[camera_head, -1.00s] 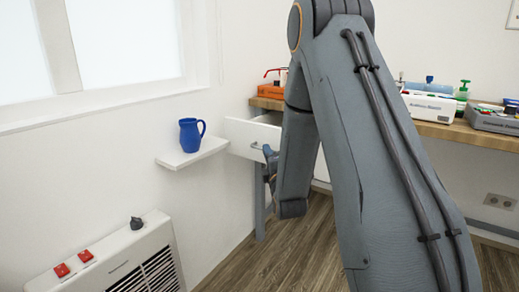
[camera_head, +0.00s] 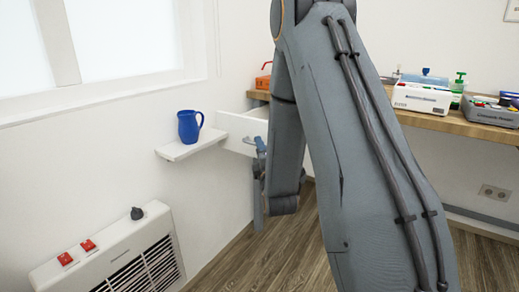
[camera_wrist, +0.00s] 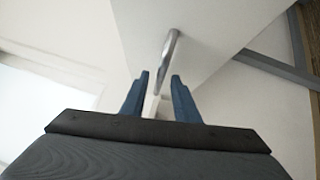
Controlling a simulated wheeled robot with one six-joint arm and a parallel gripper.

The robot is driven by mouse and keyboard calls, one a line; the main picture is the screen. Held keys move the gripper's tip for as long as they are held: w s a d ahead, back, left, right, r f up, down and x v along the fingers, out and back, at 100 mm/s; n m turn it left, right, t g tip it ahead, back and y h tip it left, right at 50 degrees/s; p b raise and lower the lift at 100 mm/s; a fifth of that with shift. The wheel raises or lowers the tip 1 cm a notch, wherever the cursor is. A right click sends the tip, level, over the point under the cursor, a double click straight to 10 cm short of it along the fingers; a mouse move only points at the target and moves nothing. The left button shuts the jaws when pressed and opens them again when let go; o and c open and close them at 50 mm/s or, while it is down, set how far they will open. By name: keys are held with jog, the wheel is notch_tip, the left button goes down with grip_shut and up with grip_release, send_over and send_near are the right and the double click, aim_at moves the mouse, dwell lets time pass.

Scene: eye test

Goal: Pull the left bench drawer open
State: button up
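The left bench drawer (camera_head: 235,125) is white and stands partly out from under the wooden bench top. Its metal bar handle (camera_wrist: 169,55) shows in the wrist view on the white drawer front (camera_wrist: 215,35). My gripper (camera_head: 260,148) is at the handle in the head view, partly hidden by my own arm. In the wrist view its two blue fingers (camera_wrist: 160,78) stand on either side of the bar. A gap shows between the bar and each finger, so the gripper looks open around the handle.
A blue mug (camera_head: 188,127) stands on a small white wall shelf (camera_head: 185,150) left of the drawer. A white heater (camera_head: 120,255) is at lower left. The wooden bench top (camera_head: 455,124) carries several items. The wooden floor (camera_head: 285,255) below is clear.

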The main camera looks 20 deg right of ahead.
jog(key=v, duration=0.7)
jog(key=shift+s, duration=0.4)
jog(key=shift+a, duration=0.15)
